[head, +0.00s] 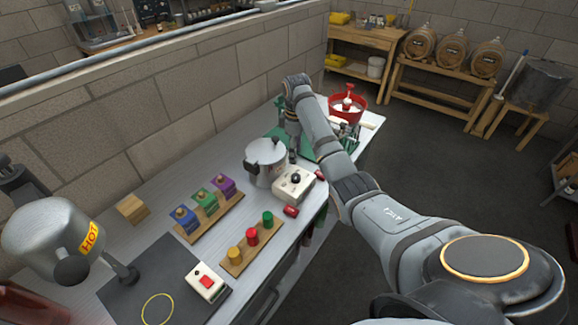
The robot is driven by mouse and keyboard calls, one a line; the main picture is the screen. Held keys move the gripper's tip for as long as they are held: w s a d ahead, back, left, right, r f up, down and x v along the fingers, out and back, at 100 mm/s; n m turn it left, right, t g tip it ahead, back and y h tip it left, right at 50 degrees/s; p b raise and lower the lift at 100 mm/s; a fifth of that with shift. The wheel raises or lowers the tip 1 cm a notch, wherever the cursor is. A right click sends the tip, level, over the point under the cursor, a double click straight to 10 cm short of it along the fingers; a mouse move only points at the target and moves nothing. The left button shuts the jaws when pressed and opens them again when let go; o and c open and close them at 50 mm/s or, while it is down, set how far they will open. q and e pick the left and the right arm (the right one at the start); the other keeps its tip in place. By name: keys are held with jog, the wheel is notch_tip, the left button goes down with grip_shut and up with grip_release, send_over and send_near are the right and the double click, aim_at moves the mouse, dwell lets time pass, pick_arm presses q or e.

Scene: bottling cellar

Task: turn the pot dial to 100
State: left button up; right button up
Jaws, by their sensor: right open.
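The silver pot (262,168) with dark handles stands on the bench near the middle of the head view. Against its right front side is a cream control box (289,192) with a round black dial (295,179) on top. The dial's marks are too small to read. My right arm reaches in from the right, and its gripper (292,154) points down just beyond the dial, beside the pot. It is open and looks empty, apart from the dial. Its fingertips are small and hard to make out.
Blue, green and purple blocks (205,201) stand on a wooden board left of the pot. Yellow, red and green pegs (252,237) stand nearer. A small red item (291,211) lies by the box. A red bowl (347,109) stands beyond my arm. A silver vessel marked HOT (48,235) is at left.

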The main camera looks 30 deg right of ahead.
aim_at(296, 176)
jog(key=f, duration=0.1)
jog(key=s+f+p, duration=0.1)
jog(key=f, duration=0.1)
jog(key=shift+s, duration=0.3)
jog(key=f, duration=0.3)
jog(key=shift+w+f+p, duration=0.3)
jog(key=shift+f+p, duration=0.05)
jog(key=shift+p, duration=0.05)
notch_tip(296, 176, down, 3)
jog(key=shift+f, duration=0.2)
jog(key=shift+c, duration=0.7)
jog(key=c, duration=0.9)
pick_arm(q)
jog(key=s+r, duration=0.2)
jog(key=s, duration=0.1)
jog(key=shift+s, duration=0.3)
pick_arm(e)
jog(key=shift+c, duration=0.5)
pick_arm(q)
jog(key=shift+r, duration=0.1)
